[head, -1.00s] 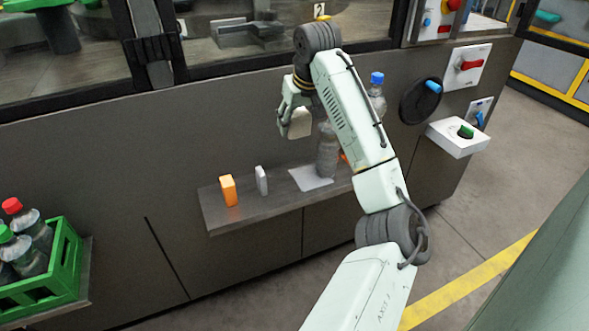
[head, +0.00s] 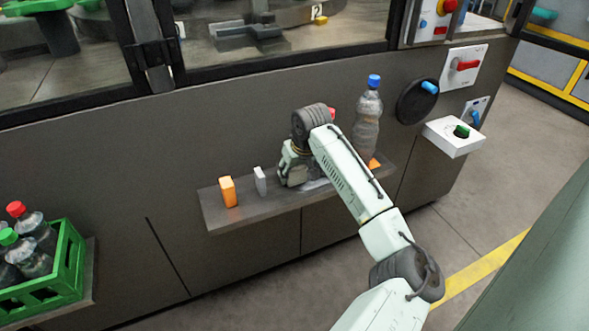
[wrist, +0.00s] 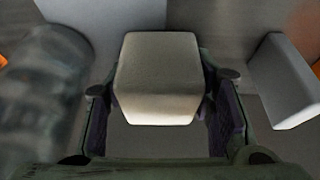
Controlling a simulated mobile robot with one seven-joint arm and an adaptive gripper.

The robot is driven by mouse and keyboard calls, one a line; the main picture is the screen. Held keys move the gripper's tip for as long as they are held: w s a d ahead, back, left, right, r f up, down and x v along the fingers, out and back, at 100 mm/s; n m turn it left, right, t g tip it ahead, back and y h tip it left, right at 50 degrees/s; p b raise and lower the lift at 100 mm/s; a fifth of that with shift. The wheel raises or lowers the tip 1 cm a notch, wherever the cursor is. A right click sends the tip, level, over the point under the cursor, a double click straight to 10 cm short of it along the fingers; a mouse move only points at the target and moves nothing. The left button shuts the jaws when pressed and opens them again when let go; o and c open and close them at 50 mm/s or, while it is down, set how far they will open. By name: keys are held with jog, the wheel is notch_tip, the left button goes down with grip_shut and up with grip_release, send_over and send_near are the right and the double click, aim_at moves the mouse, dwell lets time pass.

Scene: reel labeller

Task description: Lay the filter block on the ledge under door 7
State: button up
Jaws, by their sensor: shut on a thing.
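My gripper (head: 290,179) is low over the ledge (head: 255,210) on the front of the dark cabinet. It is shut on the filter block (wrist: 157,80), a beige block with rounded edges, seen between the fingers (wrist: 160,115) in the wrist view. My gripper hides the block in the head view. I cannot tell whether the block touches the ledge. A pale sheet (head: 316,184) lies on the ledge beside my gripper, partly hidden by my arm. No label for door 7 is readable.
A grey block (head: 260,181) and an orange block (head: 228,191) stand left of my gripper. A blue-capped bottle (head: 367,125) stands to its right, with something orange (head: 374,164) near its base. Knobs and a white box (head: 453,137) project farther right. A green bottle crate (head: 70,265) is at left.

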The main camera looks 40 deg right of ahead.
jog(key=shift+f, duration=0.1)
jog(key=o, duration=1.1)
jog(key=shift+o, duration=0.2)
jog(key=b+v, duration=0.2)
jog(key=v, duration=1)
